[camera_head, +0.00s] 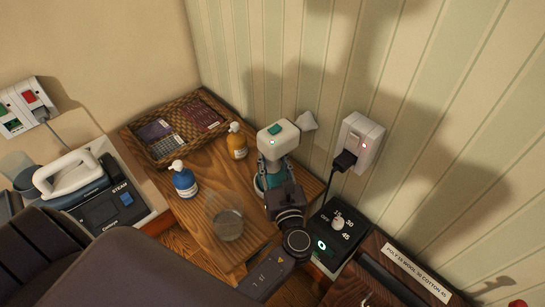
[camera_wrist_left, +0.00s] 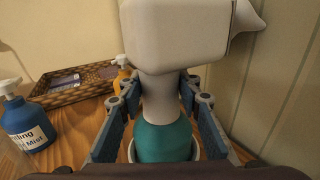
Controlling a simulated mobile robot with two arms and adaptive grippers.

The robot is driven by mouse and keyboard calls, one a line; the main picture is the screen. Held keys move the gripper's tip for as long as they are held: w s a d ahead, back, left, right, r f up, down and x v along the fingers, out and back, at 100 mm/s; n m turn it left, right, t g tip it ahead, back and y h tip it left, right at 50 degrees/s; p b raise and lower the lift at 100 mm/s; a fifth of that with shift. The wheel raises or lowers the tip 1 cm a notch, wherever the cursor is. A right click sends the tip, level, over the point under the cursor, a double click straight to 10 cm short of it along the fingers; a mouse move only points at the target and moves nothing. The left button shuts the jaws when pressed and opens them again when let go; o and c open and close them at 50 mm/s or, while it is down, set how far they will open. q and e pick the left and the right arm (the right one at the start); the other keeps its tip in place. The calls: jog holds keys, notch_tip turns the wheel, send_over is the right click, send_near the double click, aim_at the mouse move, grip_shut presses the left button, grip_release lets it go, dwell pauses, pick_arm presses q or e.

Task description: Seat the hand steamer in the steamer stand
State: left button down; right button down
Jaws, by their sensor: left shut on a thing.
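The hand steamer (camera_head: 278,139) has a white head with a green button, a narrow pale neck and a teal lower body. It stands roughly upright near the wall on the wooden top. My left gripper (camera_head: 273,170) is shut on it, with blue-grey fingers on both sides of the neck below the head in the left wrist view (camera_wrist_left: 158,105). A white rim, seemingly of the steamer stand (camera_wrist_left: 132,150), shows around the bottom of the teal body. The gripper hides much of the stand, so I cannot tell whether the steamer is fully down. My right gripper is not in view.
A blue bottle (camera_head: 184,181), an orange bottle (camera_head: 236,143) and a clear glass (camera_head: 228,222) stand left of the steamer. A wicker tray (camera_head: 165,161) lies behind. A wall socket with plug (camera_head: 361,142) and a black timer box (camera_head: 333,232) are at right.

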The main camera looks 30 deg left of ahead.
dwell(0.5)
pick_arm(q)
jog(key=c, duration=1.3)
grip_release()
jog(key=shift+o, duration=1.1)
jog(key=shift+f, duration=0.2)
jog(key=o, duration=0.9)
jog(key=shift+r, duration=0.15)
jog(key=shift+o, duration=0.2)
jog(key=shift+s+d, duration=0.1)
jog(key=p+v, duration=0.1)
jog(key=v, duration=1.1)
